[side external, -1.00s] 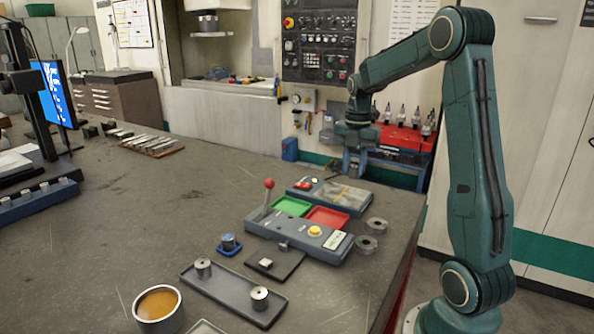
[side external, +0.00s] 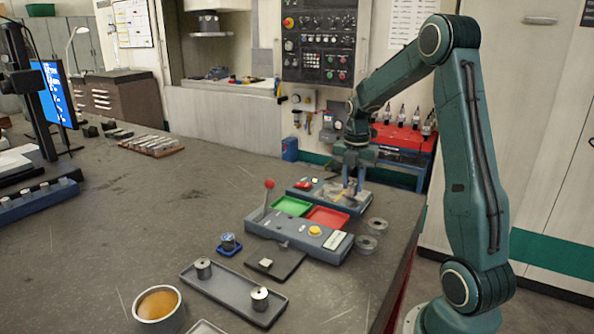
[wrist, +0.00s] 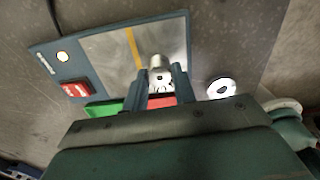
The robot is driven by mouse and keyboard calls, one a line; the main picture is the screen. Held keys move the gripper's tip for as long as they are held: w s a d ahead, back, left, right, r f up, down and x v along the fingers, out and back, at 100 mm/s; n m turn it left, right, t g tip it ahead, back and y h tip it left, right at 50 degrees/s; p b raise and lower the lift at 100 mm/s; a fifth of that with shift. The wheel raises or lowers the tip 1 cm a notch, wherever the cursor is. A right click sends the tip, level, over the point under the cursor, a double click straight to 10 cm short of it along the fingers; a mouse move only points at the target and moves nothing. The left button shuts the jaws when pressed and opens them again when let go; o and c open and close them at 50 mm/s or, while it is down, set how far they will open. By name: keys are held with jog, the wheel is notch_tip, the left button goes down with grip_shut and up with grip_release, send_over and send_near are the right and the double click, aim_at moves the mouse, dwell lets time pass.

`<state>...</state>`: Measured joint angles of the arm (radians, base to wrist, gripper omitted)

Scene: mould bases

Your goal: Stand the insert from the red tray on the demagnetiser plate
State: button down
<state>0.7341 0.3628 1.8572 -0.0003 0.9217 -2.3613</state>
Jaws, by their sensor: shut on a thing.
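The demagnetiser plate (side external: 325,196) is a blue-grey box with a pale top crossed by a yellow line; it also shows in the wrist view (wrist: 110,52). My gripper (side external: 351,191) is low over its right half, fingers pointing down. In the wrist view my gripper (wrist: 160,83) is shut on the insert (wrist: 159,64), a small silvery cylinder, which looks upright. I cannot tell whether its base touches the plate. The red tray (side external: 328,217) lies just in front of the plate, empty, and is partly hidden behind the fingers in the wrist view.
A green tray (side external: 292,206) lies beside the red one. A grey fixture with a red-knobbed lever (side external: 269,184) and yellow button (side external: 315,231) stands in front. Metal rings (side external: 377,226) lie to the right, near the bench edge. A long tray (side external: 233,294) holds two cylinders.

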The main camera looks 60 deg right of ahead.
jog(key=shift+f, duration=0.15)
jog(key=c, duration=1.1)
grip_release()
jog(key=shift+o, duration=0.2)
notch_tip(320, 180, up, 14)
jog(key=shift+a, duration=0.1)
